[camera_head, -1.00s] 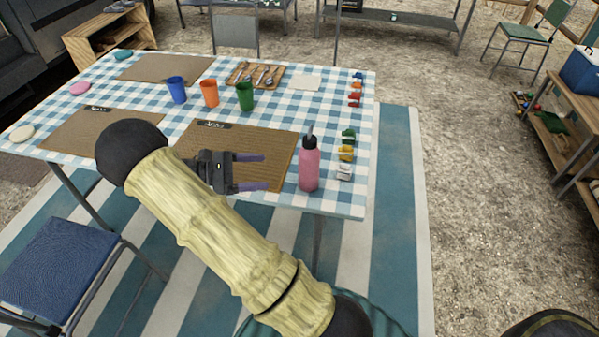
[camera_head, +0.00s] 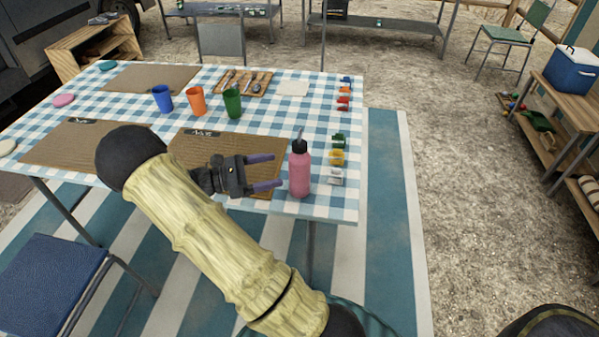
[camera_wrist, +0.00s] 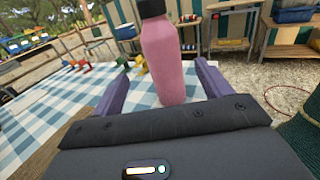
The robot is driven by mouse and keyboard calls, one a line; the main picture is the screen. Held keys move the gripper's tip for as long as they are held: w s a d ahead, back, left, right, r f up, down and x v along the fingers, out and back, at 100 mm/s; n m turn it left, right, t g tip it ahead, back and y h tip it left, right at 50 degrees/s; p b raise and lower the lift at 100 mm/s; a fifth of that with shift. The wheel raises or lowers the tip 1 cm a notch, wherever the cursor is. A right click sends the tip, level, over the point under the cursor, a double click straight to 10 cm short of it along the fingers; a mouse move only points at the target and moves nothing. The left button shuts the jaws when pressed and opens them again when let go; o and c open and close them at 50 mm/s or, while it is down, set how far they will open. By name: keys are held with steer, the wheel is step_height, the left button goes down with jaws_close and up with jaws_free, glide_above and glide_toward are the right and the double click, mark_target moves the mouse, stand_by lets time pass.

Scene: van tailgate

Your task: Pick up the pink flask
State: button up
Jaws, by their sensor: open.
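The pink flask (camera_head: 300,173) with a black cap stands upright near the front right corner of the checked table (camera_head: 230,203). My gripper (camera_head: 264,171) is open, just left of the flask, with its two purple fingers pointing right towards it. In the wrist view the flask (camera_wrist: 163,62) stands ahead, between the lines of the two fingers (camera_wrist: 162,85). I cannot tell whether the fingertips reach around its sides. Its top is cut off in the wrist view.
A brown placemat (camera_head: 235,150) lies behind my gripper. Small coloured clips (camera_head: 338,141) line the table's right edge, close to the flask. Blue (camera_head: 162,98), orange (camera_head: 196,101) and green (camera_head: 232,103) cups stand farther back. A blue chair (camera_head: 50,278) is at the front left.

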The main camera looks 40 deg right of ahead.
mark_target(306, 166)
steer(key=shift+x, duration=2.4)
steer(key=x, duration=0.1)
steer(key=b+x, duration=0.1)
steer(key=x, duration=0.2)
steer(key=shift+s+f, duration=0.3)
steer(key=shift+f, duration=0.1)
steer(key=shift+s+d, duration=0.15)
steer(key=shift+d, duration=0.3)
steer(key=shift+c, duration=0.3)
steer(key=c, duration=1.2)
steer(key=shift+o, duration=0.2)
steer(key=shift+r, duration=0.1)
